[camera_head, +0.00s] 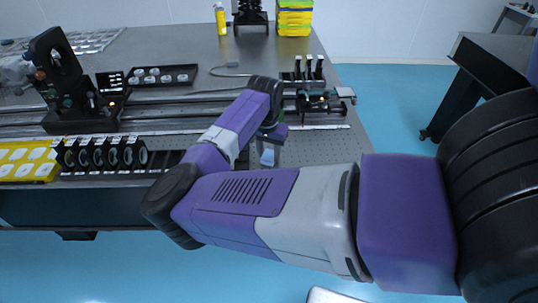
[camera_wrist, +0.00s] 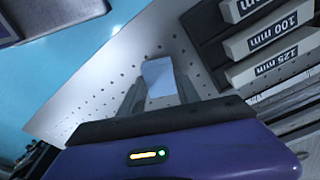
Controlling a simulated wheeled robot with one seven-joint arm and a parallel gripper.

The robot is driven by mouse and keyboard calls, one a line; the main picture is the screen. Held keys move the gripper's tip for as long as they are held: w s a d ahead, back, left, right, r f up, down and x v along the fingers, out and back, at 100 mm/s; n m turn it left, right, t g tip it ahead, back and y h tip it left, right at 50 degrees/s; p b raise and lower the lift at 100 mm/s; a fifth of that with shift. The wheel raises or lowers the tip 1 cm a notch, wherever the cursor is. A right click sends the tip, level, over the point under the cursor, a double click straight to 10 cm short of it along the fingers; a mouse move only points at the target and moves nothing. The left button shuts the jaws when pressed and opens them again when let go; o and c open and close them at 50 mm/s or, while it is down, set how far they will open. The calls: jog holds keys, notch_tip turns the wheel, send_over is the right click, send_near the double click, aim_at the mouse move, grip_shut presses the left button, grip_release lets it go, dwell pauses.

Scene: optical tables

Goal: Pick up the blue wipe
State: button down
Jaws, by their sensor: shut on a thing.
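The blue wipe (camera_wrist: 158,76) is a small pale blue piece between the two fingertips of my gripper (camera_wrist: 158,88) in the wrist view. My gripper is shut on it. In the head view the wipe (camera_head: 267,158) shows as a small pale blue patch below my gripper (camera_head: 269,146), near the front edge of the optical table (camera_head: 190,45). The wrist view looks past the wipe at the perforated metal table top (camera_wrist: 95,100). I cannot tell whether the wipe touches the table.
Labelled holders, one marked 100 mm (camera_wrist: 272,36), stand right of the wipe in the wrist view. In the head view, a row of black lens holders (camera_head: 100,153) and a yellow tray (camera_head: 28,172) line the front edge at left. An optical rail (camera_head: 190,112) crosses behind my gripper.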

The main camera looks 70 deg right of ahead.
aim_at(269, 156)
notch_tip(269, 156, up, 20)
jog(key=shift+f, duration=0.25)
